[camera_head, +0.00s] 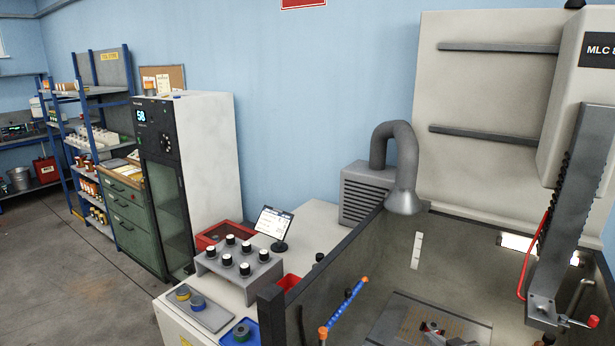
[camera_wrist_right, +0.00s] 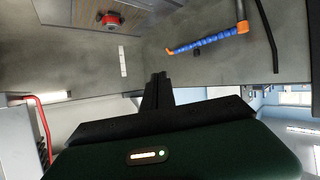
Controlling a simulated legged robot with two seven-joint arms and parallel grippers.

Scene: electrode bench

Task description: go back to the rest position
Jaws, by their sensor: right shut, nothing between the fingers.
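My right gripper (camera_wrist_right: 159,82) shows in the right wrist view as a dark pair of fingers, closed together with nothing between them. It stands clear of the things around it, inside or over the grey machine tank. I cannot make it out clearly in the head view. My left gripper is in neither view. A machine plate (camera_head: 388,325) lies at the bottom of the head view with a small red and grey item (camera_head: 433,329) on it. The red item also shows at the top of the right wrist view (camera_wrist_right: 110,19), apart from my fingers.
A blue hose with orange ends (camera_head: 345,308) and a red hose (camera_head: 533,255) stand in the tank. The grey machine head column (camera_head: 572,215) is at right. Left of the tank wall, a bench carries a rack (camera_head: 240,270) of several black-and-white holders and a tablet (camera_head: 273,223).

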